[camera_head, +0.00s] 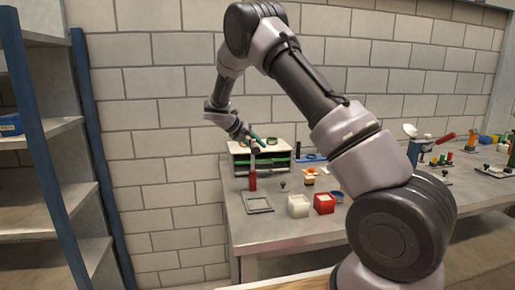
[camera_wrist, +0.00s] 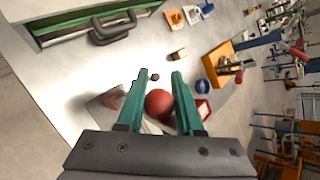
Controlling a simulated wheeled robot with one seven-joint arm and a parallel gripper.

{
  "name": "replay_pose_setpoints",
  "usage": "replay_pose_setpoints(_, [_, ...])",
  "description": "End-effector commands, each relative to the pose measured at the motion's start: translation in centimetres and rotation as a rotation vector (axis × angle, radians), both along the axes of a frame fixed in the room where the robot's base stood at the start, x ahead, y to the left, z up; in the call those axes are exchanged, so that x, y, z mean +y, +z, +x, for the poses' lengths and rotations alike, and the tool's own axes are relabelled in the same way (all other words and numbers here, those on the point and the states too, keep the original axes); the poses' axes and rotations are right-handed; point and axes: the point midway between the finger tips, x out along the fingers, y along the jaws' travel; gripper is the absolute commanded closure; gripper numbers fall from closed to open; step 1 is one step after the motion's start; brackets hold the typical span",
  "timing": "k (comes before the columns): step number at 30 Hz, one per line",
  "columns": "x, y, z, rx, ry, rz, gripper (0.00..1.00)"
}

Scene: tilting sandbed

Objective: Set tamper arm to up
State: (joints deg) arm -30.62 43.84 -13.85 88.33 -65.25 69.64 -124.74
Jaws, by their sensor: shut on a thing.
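I take this to be the tamper arm. Its pivot is not clear.
A white container (camera_head: 298,205) and a red container (camera_head: 324,203) stand to the right. A blue stand with a red handle (camera_head: 445,138) is farther right. A shelf (camera_head: 50,190) stands left of the bench.

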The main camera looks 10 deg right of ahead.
Motion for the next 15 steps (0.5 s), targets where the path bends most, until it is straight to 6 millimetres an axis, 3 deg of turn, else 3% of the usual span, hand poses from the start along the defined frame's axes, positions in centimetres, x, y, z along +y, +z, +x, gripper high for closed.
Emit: replay_pose_setpoints(15, [0.29,-0.94,0.17,0.011,0.005,0.002,1.00])
